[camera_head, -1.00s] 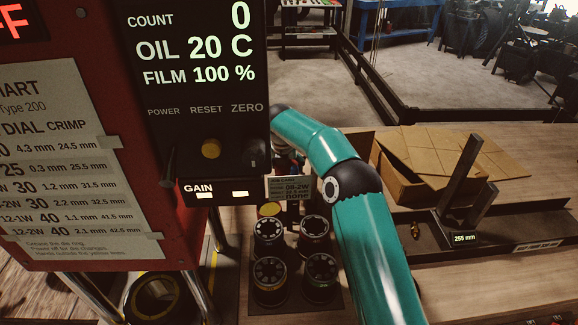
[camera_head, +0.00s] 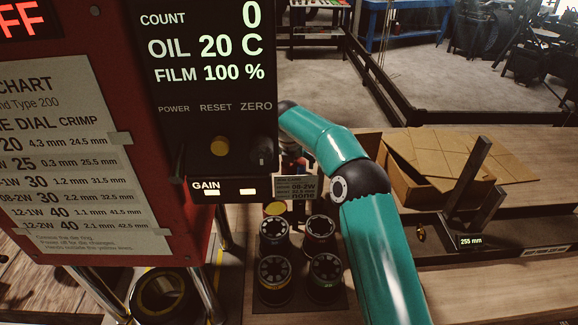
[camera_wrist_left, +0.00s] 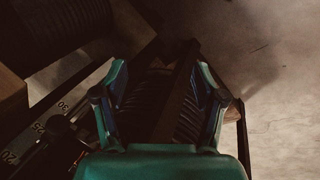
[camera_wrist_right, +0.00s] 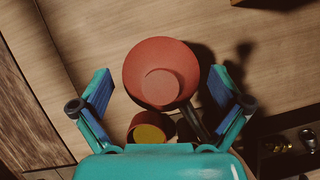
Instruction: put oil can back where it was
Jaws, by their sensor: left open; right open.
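In the right wrist view a red, round-topped object (camera_wrist_right: 160,73), apparently the oil can seen from above, stands on the wooden bench. My right gripper (camera_wrist_right: 161,84) is open, its fingers on either side of it with visible gaps. In the head view my right arm reaches behind the machine's display panel, which hides most of the gripper; a small red patch (camera_head: 291,165) shows there. My left gripper (camera_wrist_left: 161,70) is open in its dark wrist view, with a dark bar between or behind the fingers. It does not show in the head view.
A small red cup with a yellow inside (camera_wrist_right: 150,132) stands close to the red object. Several die sets (camera_head: 300,258) stand on a dark mat. The display panel (camera_head: 205,90) overhangs the bench. A cardboard box (camera_head: 410,180) and a dark tray (camera_head: 435,245) are right.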

